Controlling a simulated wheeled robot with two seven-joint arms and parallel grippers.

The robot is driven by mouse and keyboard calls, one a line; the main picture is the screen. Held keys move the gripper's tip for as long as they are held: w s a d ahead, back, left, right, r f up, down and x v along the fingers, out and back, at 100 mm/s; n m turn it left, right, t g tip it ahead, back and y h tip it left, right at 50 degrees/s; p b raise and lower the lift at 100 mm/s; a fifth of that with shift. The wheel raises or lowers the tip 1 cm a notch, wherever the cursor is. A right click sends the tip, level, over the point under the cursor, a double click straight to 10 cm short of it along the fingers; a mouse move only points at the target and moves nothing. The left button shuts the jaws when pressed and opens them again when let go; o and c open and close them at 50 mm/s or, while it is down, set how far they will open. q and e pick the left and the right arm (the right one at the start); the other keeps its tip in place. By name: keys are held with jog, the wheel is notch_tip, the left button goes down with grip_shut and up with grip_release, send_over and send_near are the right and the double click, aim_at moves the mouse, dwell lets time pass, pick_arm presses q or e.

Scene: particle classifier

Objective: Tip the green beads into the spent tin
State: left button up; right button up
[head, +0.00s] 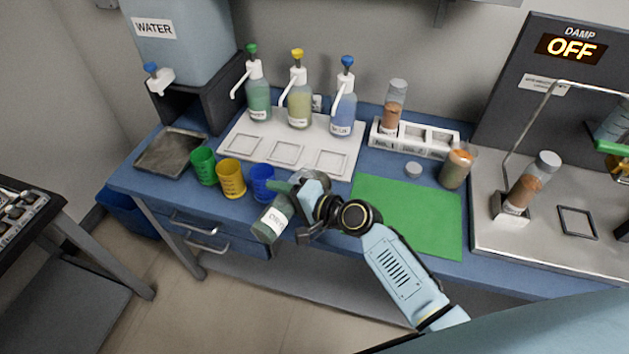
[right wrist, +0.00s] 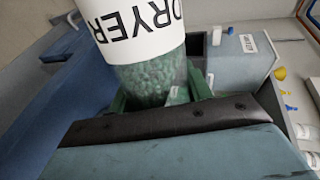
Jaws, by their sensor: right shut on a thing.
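My right gripper (head: 292,204) is shut on a clear jar (head: 270,226) with a white DRYER label. It holds the jar tilted, in front of the blue cup and by the bench's front edge. In the right wrist view, green beads (right wrist: 150,82) fill the part of the jar close to the gripper, and the label (right wrist: 135,28) reads upside down. The jar's mouth cannot be made out. A shallow dark metal tray (head: 150,163) lies at the bench's left end, apart from the jar. No lettering marks it as the spent tin. My left gripper is out of view.
Green (head: 203,168), yellow (head: 231,180) and blue (head: 262,183) cups stand between tray and jar. Pump bottles (head: 299,105) stand behind. A green mat (head: 425,225) lies clear at right. A jar of orange beads (head: 455,172) and a tube rack (head: 437,148) stand behind it.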

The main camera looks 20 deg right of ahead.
aim_at(289, 181)
jog(key=shift+w+d+r+m+g+y+p, duration=0.15)
jog(key=shift+r+m+g+y+p, duration=0.1)
jog(key=shift+r+m+p, duration=0.5)
jog(key=shift+w+d+r+m+g+y+p, duration=0.15)
jog(key=shift+r+m+y+p, duration=0.1)
jog(key=shift+r+m+p, duration=0.4)
dwell(1.0)
jog(key=shift+w+d+r+m+y+p, duration=0.1)
jog(key=shift+d+r+m+y+p, duration=0.05)
jog(key=shift+r+m+p, duration=0.25)
jog(key=shift+w+d+r+m+y+p, duration=0.1)
jog(key=shift+r+m+y+p, duration=0.15)
jog(key=shift+p, duration=0.2)
dwell(2.3)
jog(key=shift+w+d+r+m+g+p, duration=0.3)
jog(key=shift+d+r+m+p, duration=0.15)
jog(key=shift+r+m, duration=0.25)
dwell(1.3)
